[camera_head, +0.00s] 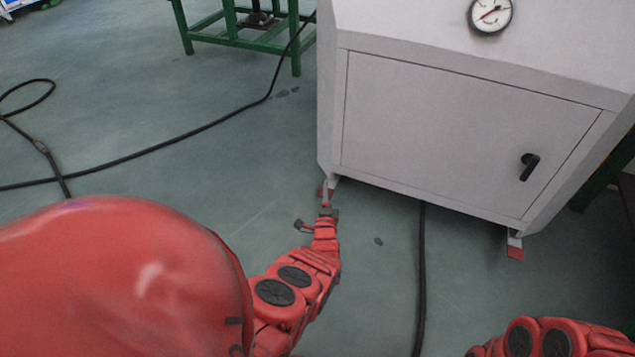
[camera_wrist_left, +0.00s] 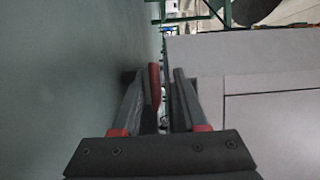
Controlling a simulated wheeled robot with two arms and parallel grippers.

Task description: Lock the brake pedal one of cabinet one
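Cabinet one (camera_head: 460,135) is the white box with a closed door. A red brake pedal (camera_head: 321,190) sits low at its left front corner, partly hidden by my left gripper (camera_head: 328,210). A second red pedal (camera_head: 515,253) hangs at the right front corner. My left arm reaches to the left pedal. In the left wrist view, my left gripper (camera_wrist_left: 163,85) has its fingers apart, with the red pedal (camera_wrist_left: 155,82) between them, nearer the left finger. Whether the fingers touch it I cannot tell. My right gripper is out of view; only my right arm shows at the lower right.
A black cable (camera_head: 170,146) runs over the floor on the left, and another cable (camera_head: 422,280) comes from under the cabinet. A green metal stand (camera_head: 245,30) is at the back. The cabinet has a black door handle (camera_head: 529,166) and a gauge (camera_head: 490,14). The floor ahead is mostly clear.

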